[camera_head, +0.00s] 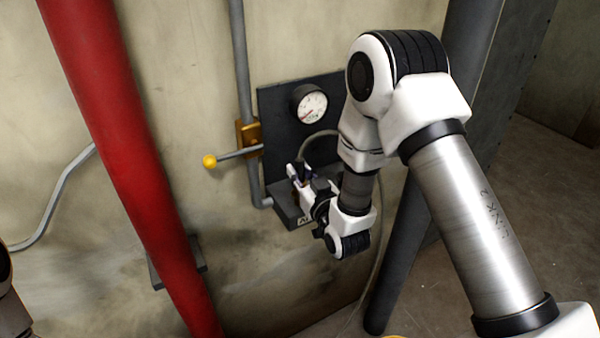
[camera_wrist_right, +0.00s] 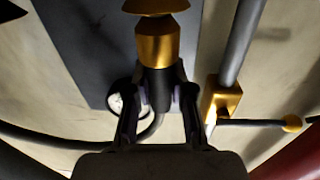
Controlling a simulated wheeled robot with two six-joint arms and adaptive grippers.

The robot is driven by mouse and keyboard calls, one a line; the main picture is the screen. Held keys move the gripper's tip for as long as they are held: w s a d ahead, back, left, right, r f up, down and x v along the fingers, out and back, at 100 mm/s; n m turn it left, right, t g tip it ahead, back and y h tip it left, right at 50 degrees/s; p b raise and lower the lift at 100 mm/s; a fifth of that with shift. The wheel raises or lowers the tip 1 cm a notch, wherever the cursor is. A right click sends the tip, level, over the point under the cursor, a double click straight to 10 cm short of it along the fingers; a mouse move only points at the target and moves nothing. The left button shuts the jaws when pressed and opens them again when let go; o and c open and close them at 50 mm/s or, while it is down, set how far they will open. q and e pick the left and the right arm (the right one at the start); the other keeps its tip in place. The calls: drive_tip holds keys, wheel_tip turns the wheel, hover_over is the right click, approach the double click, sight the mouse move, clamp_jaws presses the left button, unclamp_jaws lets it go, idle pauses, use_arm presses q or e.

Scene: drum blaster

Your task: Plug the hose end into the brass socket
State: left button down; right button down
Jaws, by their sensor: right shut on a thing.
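My right gripper (camera_head: 299,176) is low in front of the wall panel in the head view. In the right wrist view, its two fingers (camera_wrist_right: 159,95) are closed on the dark body of the hose end (camera_wrist_right: 157,45), whose brass tip points to the top of the picture. The brass socket (camera_wrist_right: 155,5) shows at the top edge, in line with the tip and very close to it. I cannot tell whether they touch. The socket is not clear in the head view. The left gripper does not show; only a dark bit of my left arm is at the left edge.
A dark panel (camera_head: 280,115) carries a round gauge (camera_head: 308,104). A yellow-knobbed valve lever (camera_head: 228,156) sticks out left of it, on a grey pipe (camera_head: 240,60). A thick red pipe (camera_head: 125,150) stands to the left. The grey hose (camera_head: 378,265) hangs to the floor.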

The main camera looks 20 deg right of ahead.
drive_tip(key=shift+f+b, duration=0.6)
drive_tip(key=shift+f, duration=0.05)
drive_tip(key=c, duration=1.3)
unclamp_jaws()
drive_tip(key=shift+s, duration=0.1)
drive_tip(key=s+p, duration=0.2)
drive_tip(key=s, duration=0.9)
drive_tip(key=shift+w, duration=0.1)
